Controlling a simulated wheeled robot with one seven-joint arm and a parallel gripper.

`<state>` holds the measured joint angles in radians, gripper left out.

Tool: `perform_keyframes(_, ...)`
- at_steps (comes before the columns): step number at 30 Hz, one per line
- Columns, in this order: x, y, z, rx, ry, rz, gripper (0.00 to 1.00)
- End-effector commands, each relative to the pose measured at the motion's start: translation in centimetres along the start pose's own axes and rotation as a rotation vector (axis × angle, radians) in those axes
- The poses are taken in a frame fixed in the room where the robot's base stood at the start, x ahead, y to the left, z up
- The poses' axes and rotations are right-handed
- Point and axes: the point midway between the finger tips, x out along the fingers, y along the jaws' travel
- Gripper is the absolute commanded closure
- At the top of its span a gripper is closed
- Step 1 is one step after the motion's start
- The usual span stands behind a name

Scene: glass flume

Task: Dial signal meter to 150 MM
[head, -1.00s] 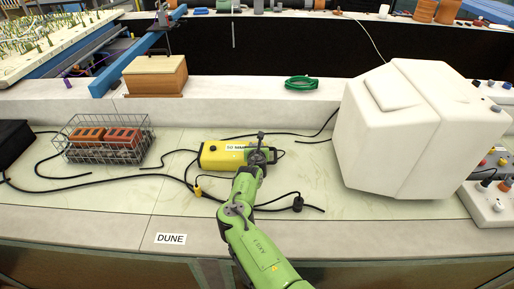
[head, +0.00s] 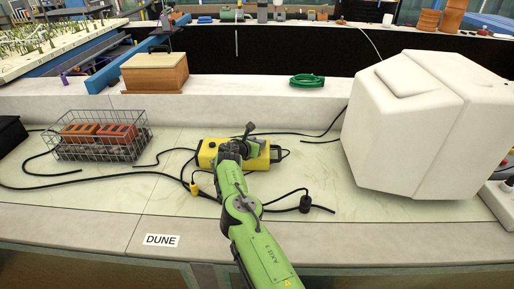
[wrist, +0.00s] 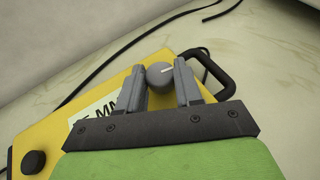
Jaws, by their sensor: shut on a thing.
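The yellow signal meter (head: 206,152) lies on the bench in the head view, partly covered by my arm. My gripper (wrist: 160,66) is shut on this knob, one finger on each side. The white display (wrist: 88,112) is partly hidden by the left finger; "MM" shows, but I cannot read the full number.
A wire basket (head: 100,150) with orange bricks stands to the left. A large white casing (head: 415,130) stands to the right. Black cables (head: 100,182) lie around the meter. A wooden box (head: 155,75) and green coil (head: 305,80) sit on the ledge behind.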

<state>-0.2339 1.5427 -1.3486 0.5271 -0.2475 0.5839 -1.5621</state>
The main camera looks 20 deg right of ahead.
Motion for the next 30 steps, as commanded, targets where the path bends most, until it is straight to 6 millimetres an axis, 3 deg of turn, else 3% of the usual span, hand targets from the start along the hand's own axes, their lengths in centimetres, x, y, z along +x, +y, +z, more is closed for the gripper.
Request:
perform_keyframes(13, 0.02, -0.04, -0.03, 0.001, 0.002, -0.007, 0.96)
perform_keyframes(14, 0.02, -0.04, -0.03, 0.001, 0.002, -0.007, 0.62)
perform_keyframes(18, 0.02, -0.04, -0.02, 0.001, 0.002, -0.006, 0.41)
perform_keyframes(30, -0.63, 0.08, 0.02, -0.001, 0.002, -0.007, 0.4)
